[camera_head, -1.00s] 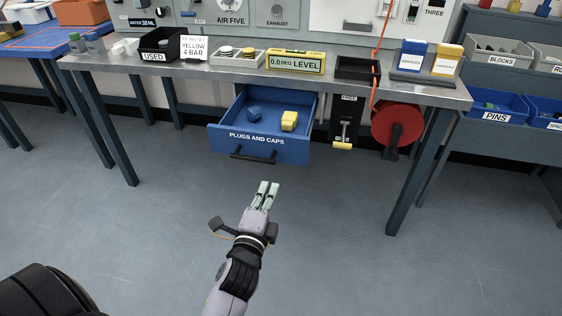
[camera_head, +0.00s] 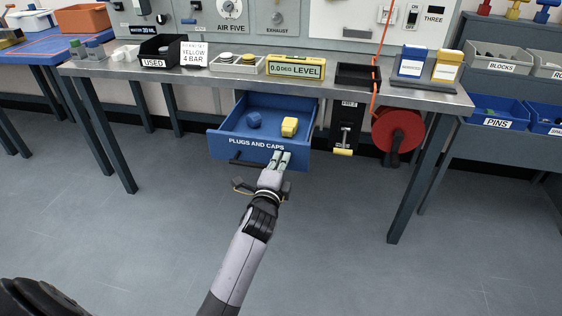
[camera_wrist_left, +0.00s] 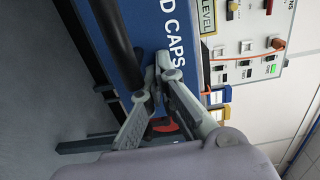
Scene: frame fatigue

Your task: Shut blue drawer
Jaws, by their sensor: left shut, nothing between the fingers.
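The blue drawer (camera_head: 240,146), labelled PLUGS AND CAPS, hangs open under the workbench. A blue piece (camera_head: 253,120) and a yellow piece (camera_head: 289,127) lie inside it. My left gripper (camera_head: 280,156) is shut and empty, its tips at the drawer front near the right end of the black handle (camera_head: 247,164). In the left wrist view the shut fingertips (camera_wrist_left: 161,62) are beside the dark handle (camera_wrist_left: 115,40) and in front of the blue drawer face (camera_wrist_left: 165,18). Whether they touch the face I cannot tell. My right gripper is not in view.
The metal workbench (camera_head: 220,78) carries bins, a level (camera_head: 296,68) and blue and yellow boxes. A red reel (camera_head: 397,131) and a black unit (camera_head: 345,128) hang right of the drawer. The floor (camera_head: 130,245) in front is clear.

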